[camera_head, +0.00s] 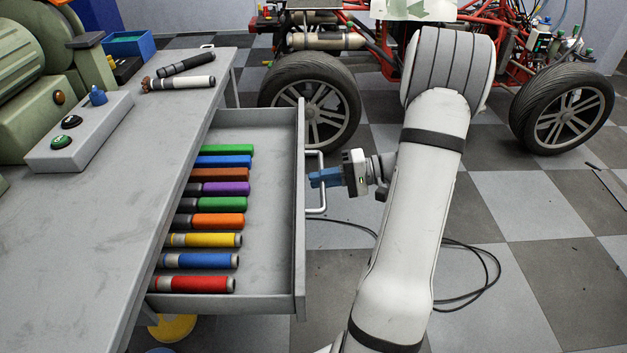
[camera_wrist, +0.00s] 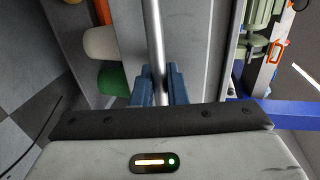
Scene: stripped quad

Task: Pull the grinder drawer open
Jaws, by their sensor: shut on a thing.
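The grey drawer (camera_head: 301,240) stands pulled out from under the workbench (camera_head: 90,255) at the left. Several coloured handles lie in a row inside it, such as a red one (camera_head: 195,284) and a green one (camera_head: 225,150). The drawer's metal bar handle (camera_head: 318,209) sticks out from its front. My gripper (camera_head: 314,178) has blue fingers shut on this handle. In the wrist view the bar handle (camera_wrist: 155,40) runs between the blue fingertips (camera_wrist: 160,85). The ends of the coloured handles toward the bench are hidden under the bench top.
A grey button box (camera_head: 80,130), two small tools (camera_head: 183,75) and a green machine (camera_head: 40,75) are on the workbench. A red-framed quad (camera_head: 385,50) with black tyres stands behind. A black cable (camera_head: 480,255) lies on the chequered floor.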

